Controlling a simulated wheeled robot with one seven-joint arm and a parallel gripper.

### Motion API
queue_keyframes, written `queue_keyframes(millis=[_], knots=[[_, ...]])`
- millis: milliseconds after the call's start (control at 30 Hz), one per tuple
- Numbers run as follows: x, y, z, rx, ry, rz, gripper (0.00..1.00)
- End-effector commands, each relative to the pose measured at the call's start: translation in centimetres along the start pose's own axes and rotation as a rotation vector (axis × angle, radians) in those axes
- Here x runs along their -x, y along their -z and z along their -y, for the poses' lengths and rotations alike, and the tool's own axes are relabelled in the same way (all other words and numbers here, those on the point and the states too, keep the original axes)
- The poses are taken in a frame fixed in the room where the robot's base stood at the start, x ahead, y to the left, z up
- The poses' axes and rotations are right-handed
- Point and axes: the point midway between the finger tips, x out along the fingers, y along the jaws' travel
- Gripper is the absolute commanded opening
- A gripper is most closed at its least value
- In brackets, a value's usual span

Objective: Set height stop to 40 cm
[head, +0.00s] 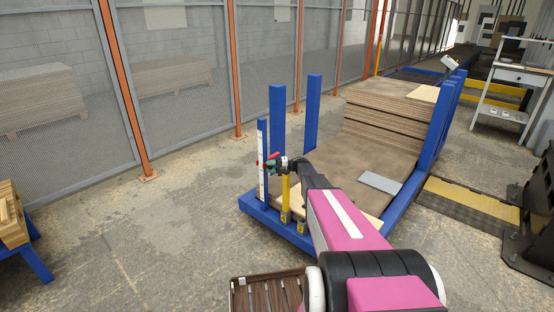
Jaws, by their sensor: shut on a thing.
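A short blue post (262,130) with a white scale strip (262,184) stands at the near left corner of a blue rack (285,231). A small height stop with red and green parts (272,156) sits on the upper part of this post. My gripper (278,163) is at the post, shut on the height stop, and hides part of it. The scale marks are too small to read, so the height of the stop cannot be told.
Stacked brown boards (385,128) lie at the rack's back, with a grey plate (380,182) in front. Blue uprights (312,110) flank it. Mesh fence (185,100) runs behind; a yellow-black ramp (470,205) lies right.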

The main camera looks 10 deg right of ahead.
Motion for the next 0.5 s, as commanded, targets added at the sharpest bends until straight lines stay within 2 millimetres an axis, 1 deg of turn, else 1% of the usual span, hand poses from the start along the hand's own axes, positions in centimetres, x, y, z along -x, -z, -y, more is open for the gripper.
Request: queue_keyframes(millis=[33, 200, 300, 400, 500], knots=[[-0.5, -0.1, 2.0, -0.004, 0.002, -0.002, 0.00], [-0.8, -0.1, 7.1, -0.004, 0.001, -0.001, 0.00], [-0.7, 0.0, 9.7, -0.003, 0.001, 0.000, 0.00], [-0.7, 0.0, 11.8, -0.002, 0.001, 0.000, 0.00], [-0.7, 0.0, 13.4, -0.002, 0.001, 0.000, 0.00]])
